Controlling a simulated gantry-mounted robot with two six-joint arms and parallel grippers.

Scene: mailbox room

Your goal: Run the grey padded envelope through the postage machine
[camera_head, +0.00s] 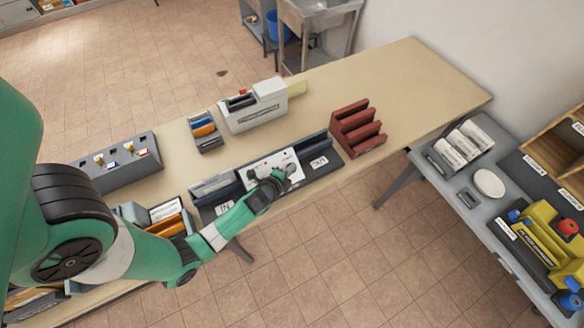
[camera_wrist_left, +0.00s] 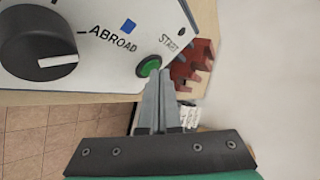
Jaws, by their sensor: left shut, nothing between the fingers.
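The white postage machine (camera_head: 262,165) stands at the table's front edge, with an IN side at left and an OUT side (camera_head: 318,163) at right.
A red slotted rack (camera_head: 358,128) stands just right of the machine. Behind are a white-and-grey device (camera_head: 254,107) and a small holder (camera_head: 205,131). A grey panel (camera_head: 118,165) is at left. The table's far right is clear.

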